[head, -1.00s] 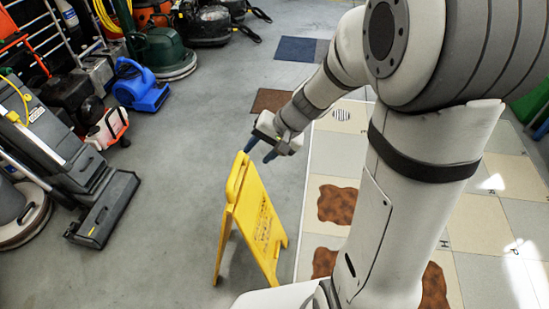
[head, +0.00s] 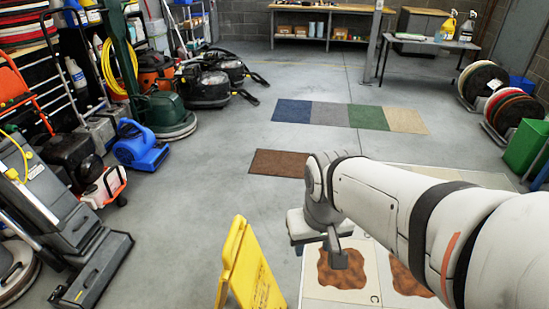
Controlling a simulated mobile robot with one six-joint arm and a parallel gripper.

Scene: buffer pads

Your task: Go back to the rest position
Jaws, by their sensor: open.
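My arm reaches in from the lower right of the head view. My gripper (head: 328,248) hangs from its end, pointing down over the tiled panel, to the right of the yellow floor sign. It is open, with nothing seen between its fingers; only one finger shows clearly. The yellow folding floor sign (head: 245,268) stands upright on the grey floor, apart from the gripper, its lower part cut off by the picture's edge.
The tiled panel (head: 312,288) bears brown stains (head: 332,274); my arm hides much of it. A brown mat (head: 279,163) and a row of coloured mats (head: 330,114) lie beyond. Cleaning machines, including a blue blower (head: 140,147), line the left. Grey floor between is clear.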

